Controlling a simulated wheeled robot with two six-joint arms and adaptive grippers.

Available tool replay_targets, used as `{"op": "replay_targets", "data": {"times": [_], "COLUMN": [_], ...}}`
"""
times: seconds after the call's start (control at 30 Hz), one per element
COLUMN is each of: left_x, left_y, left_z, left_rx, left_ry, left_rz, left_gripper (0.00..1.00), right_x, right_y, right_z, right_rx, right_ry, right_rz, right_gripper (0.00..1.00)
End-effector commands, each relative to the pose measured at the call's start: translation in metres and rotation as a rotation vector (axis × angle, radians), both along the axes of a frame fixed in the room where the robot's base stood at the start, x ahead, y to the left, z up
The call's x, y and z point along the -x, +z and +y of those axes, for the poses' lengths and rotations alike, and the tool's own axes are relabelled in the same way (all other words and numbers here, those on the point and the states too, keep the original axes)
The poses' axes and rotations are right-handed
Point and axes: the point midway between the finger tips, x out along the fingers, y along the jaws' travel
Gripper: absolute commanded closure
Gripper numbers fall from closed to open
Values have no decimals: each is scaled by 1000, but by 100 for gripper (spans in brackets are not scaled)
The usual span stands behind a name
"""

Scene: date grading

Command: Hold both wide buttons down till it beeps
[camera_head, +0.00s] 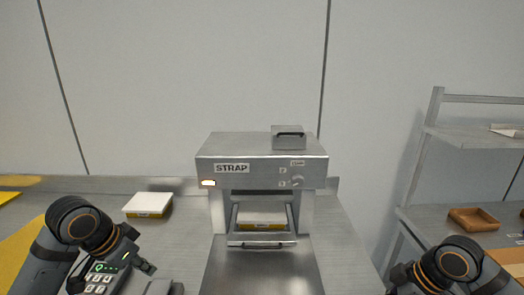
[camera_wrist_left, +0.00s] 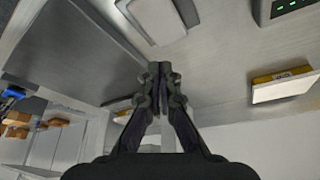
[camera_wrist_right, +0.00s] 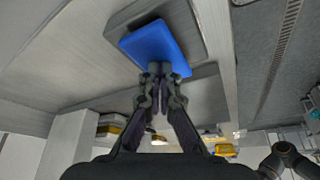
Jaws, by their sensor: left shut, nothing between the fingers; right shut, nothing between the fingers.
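The strapping machine marked STRAP (camera_head: 262,170) stands at mid-bench, with a yellowish lamp (camera_head: 208,183) lit on its front. A white and yellow box (camera_head: 262,216) sits in its opening. My left gripper (camera_head: 149,269) is shut and empty left of the machine; it also shows in the left wrist view (camera_wrist_left: 159,68). A pale grey wide pad (camera_wrist_left: 157,16), probably one button, lies beyond its tips, apparently apart. My right gripper (camera_wrist_right: 159,68) is shut and empty, its tips at the near edge of a wide blue pad (camera_wrist_right: 156,48) on a grey base; contact cannot be told.
Another white and yellow box (camera_head: 148,204) lies on the bench left of the machine. A keypad scale (camera_head: 100,278) is beside my left arm. At right stands a grey shelf rack (camera_head: 428,150) with a brown tray (camera_head: 473,219).

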Motion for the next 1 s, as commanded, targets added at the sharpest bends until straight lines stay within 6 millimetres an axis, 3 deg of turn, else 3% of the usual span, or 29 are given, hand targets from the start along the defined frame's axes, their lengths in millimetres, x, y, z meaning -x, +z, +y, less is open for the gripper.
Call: {"op": "replay_targets", "data": {"times": [0.2, 0.4, 1.0], "left_x": [0, 0, 0], "left_y": [-32, -48, -51], "left_z": [0, 0, 0], "left_rx": [1, -1, -1], "left_ry": [0, -1, -1], "left_rz": [3, 1, -2], "left_gripper": [100, 100, 100], "right_x": [0, 0, 0], "right_y": [0, 0, 0], "right_z": [0, 0, 0], "right_rx": [0, 0, 0], "right_ry": [0, 0, 0], "right_rz": [0, 0, 0], "right_gripper": [100, 100, 100]}}
